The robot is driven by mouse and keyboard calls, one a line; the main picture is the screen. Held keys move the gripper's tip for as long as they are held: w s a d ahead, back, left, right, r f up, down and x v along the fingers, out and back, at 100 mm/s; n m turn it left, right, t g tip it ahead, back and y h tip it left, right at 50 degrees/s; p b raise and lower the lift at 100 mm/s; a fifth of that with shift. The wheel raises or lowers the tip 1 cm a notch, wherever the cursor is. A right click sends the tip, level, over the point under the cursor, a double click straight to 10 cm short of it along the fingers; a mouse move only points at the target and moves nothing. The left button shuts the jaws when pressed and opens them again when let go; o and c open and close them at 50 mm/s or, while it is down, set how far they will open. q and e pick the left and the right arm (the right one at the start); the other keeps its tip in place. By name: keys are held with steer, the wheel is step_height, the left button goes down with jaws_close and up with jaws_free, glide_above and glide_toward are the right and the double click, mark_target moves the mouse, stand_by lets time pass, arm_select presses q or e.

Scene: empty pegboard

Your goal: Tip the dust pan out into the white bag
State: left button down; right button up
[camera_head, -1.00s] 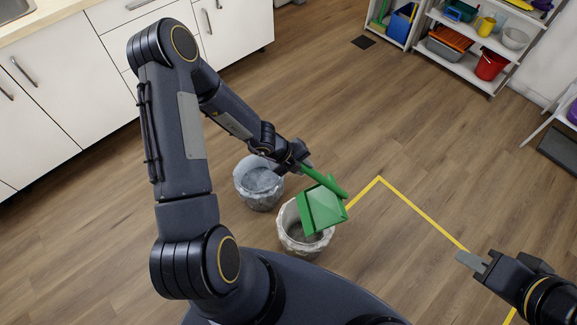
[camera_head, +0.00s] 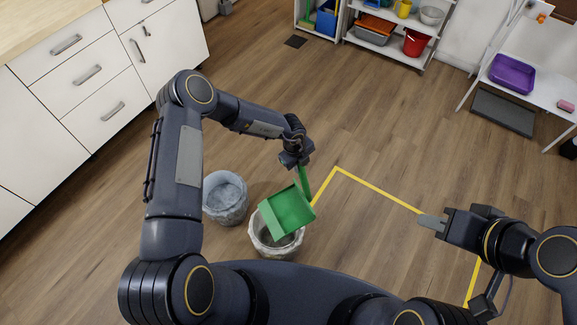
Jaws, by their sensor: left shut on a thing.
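The green dust pan (camera_head: 287,211) is held by its handle in my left gripper (camera_head: 301,164), which is shut on it. The pan is tilted above the bin with the white bag (camera_head: 265,247), its open side toward the lower left, and covers part of the bin's mouth. I cannot make out any dirt in the pan or falling from it. My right gripper (camera_head: 432,221) is at the right, away from the pan and bins. Its fingers look close together, with nothing visible between them, but the gap is not clear.
A second bin with a grey-blue bag (camera_head: 226,197) stands just left of the white one. Yellow tape (camera_head: 375,188) marks the wooden floor. White cabinets (camera_head: 85,75) are at the left, a shelf with a red bucket (camera_head: 416,43) at the back. The middle floor is clear.

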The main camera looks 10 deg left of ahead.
arm_select(q)
steer(key=w+d+f+g+y+b, duration=0.1)
steer(key=w+d+f+b, duration=0.1)
steer(key=w+d+b, duration=0.25)
step_height(320, 180, up, 6)
steer(key=p, duration=0.4)
steer(key=shift+s+d+r+y+p, duration=0.2)
steer(key=shift+s+y+p, duration=0.1)
steer(key=shift+s+p, duration=0.1)
